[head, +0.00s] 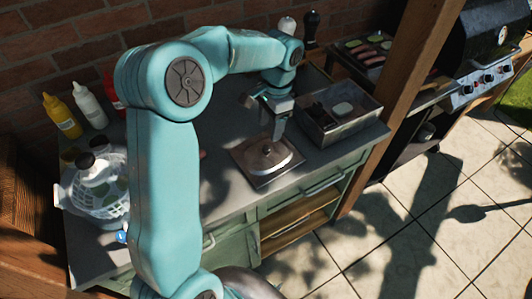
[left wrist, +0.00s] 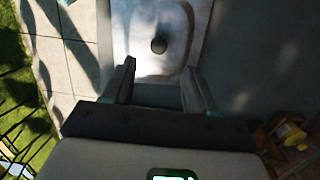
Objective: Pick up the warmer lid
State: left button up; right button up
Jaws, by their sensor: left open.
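The warmer lid (head: 256,167) is a square, silver metal lid with a raised middle and a small dark knob. It lies on the grey counter top, left of the metal warmer box (head: 350,126). In the left wrist view the lid (left wrist: 145,68) is bright at the top, with its round knob (left wrist: 158,45) up. My left gripper (head: 279,130) points down close above the lid and partly overlaps it in the picture. In the left wrist view its two fingers (left wrist: 158,78) are apart and empty, with the knob ahead of the gap. My right gripper is not in view.
The warmer box holds dark and white items. Yellow, white and red bottles (head: 62,117) stand at the left back by the brick wall. A white basket (head: 108,201) with contents is at the left. A wooden post (head: 405,75) stands right of the counter, a grill (head: 485,60) beyond.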

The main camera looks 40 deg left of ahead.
aim_at(267, 148)
pick_arm(q)
notch_tip(267, 148, down, 2)
jog(key=shift+d+f, duration=0.1)
jog(key=f, duration=0.2)
jog(key=s+f+p, duration=0.1)
jog(key=f, duration=0.2)
jog(key=shift+s, duration=0.1)
jog(key=shift+f, duration=0.2)
jog(key=shift+r, duration=0.1)
jog(key=c, duration=0.4)
grip_shut()
